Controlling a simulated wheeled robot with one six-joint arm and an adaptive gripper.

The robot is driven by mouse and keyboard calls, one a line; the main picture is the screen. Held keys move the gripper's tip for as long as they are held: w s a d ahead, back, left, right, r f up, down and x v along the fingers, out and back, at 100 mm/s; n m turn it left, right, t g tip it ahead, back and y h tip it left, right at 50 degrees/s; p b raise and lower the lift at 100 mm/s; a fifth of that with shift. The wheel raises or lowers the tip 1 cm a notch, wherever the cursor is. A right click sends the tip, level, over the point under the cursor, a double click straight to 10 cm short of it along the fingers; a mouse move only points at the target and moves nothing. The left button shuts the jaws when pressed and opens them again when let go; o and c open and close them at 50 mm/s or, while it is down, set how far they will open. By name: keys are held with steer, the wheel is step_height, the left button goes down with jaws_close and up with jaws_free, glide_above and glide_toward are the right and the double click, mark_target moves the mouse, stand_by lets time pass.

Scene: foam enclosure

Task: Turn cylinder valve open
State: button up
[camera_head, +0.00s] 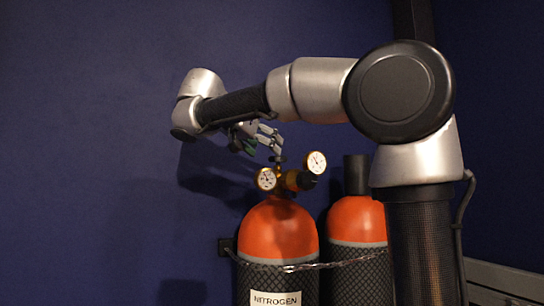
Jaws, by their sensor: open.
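The nitrogen cylinder (279,232) stands upright in the head view, with an orange top, a dark netted body and a white NITROGEN label (276,299). A brass regulator (291,181) with two round white gauges, one left (266,179) and one right (316,162), sits on its top. A small dark valve part (279,160) shows above the regulator. My gripper (277,143) is open, its fingers pointing right and down just above the regulator. Whether a finger touches the valve part cannot be told from this view.
A second orange-topped cylinder (356,220) with a dark cap stands to the right, partly behind my arm. A chain (300,267) runs across both cylinders from a wall bracket (225,247). A dark blue wall is close behind. The left side is clear.

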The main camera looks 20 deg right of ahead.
mark_target(278, 161)
steer(key=x, duration=0.5)
steer(key=shift+w+d+f, duration=0.15)
steer(key=shift+d, duration=0.15)
steer(key=c, duration=1)
steer(key=shift+d+n, duration=0.1)
steer(key=shift+n, duration=0.3)
steer(key=n+t+y, duration=0.2)
steer(key=n+t, duration=0.1)
steer(key=s+n+t+y, duration=0.1)
steer(key=shift+d+y, duration=0.35)
steer(key=shift+y, duration=0.05)
steer(key=n+t+y, duration=0.1)
steer(key=n+y, duration=0.2)
steer(key=n+t+y, duration=0.1)
steer(key=n+y, duration=0.1)
steer(key=shift+d+t, duration=0.3)
steer(key=shift+d, duration=0.05)
steer(key=shift+n+y, duration=0.6)
steer(key=shift+y, duration=0.1)
